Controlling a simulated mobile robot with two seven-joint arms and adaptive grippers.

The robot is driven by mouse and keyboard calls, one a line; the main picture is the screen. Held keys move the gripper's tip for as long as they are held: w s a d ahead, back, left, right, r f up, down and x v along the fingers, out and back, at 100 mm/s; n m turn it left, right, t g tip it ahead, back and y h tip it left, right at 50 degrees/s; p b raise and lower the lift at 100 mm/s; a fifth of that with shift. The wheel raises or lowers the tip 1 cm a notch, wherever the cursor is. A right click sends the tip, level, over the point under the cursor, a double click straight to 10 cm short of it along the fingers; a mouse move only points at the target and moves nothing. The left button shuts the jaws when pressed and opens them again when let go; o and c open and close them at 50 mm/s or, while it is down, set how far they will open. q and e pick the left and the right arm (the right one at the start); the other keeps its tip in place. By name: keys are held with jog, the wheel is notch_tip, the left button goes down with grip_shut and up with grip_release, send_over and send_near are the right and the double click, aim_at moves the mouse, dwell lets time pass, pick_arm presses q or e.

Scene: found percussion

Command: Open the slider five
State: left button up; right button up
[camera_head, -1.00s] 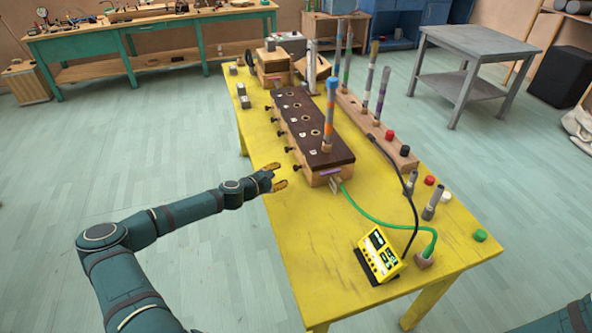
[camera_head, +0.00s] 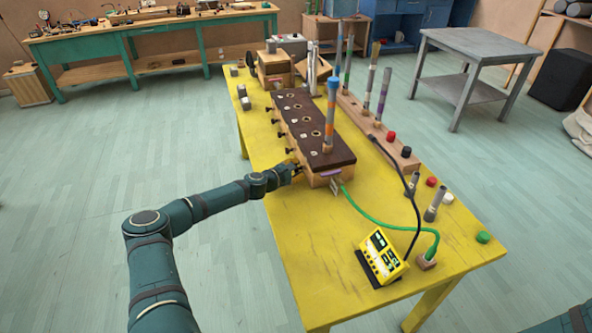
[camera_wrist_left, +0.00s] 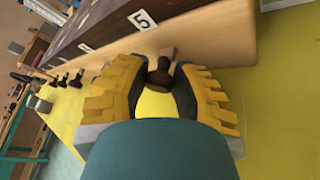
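A long wooden box with a dark top (camera_head: 305,118) stands on the yellow table, with holes along the top and several dark slider knobs down its left side. My left gripper (camera_head: 297,170) is at the near end of that side, level with the nearest slider. In the left wrist view, the yellow fingers of the left gripper (camera_wrist_left: 162,82) stand on either side of a dark slider knob (camera_wrist_left: 160,76). They look open, with a small gap around the knob. A white number label (camera_wrist_left: 142,20) is on the box above this knob. My right gripper is out of view.
A striped tube (camera_head: 331,110) stands upright in the box's nearest hole. A green cable (camera_head: 385,224) runs from the box's near end towards a yellow device (camera_head: 381,255). A rack with several tubes (camera_head: 390,145) stands to the right. The table's left front is clear.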

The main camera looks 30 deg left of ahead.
pick_arm(q)
grip_shut()
jog(key=shift+s+a+b, duration=0.35)
jog(key=shift+s+a, duration=0.65)
jog(key=shift+s, duration=0.15)
jog(key=o, duration=0.5)
grip_release()
jog(key=v, duration=1.2)
jog(key=shift+d+r, duration=0.1)
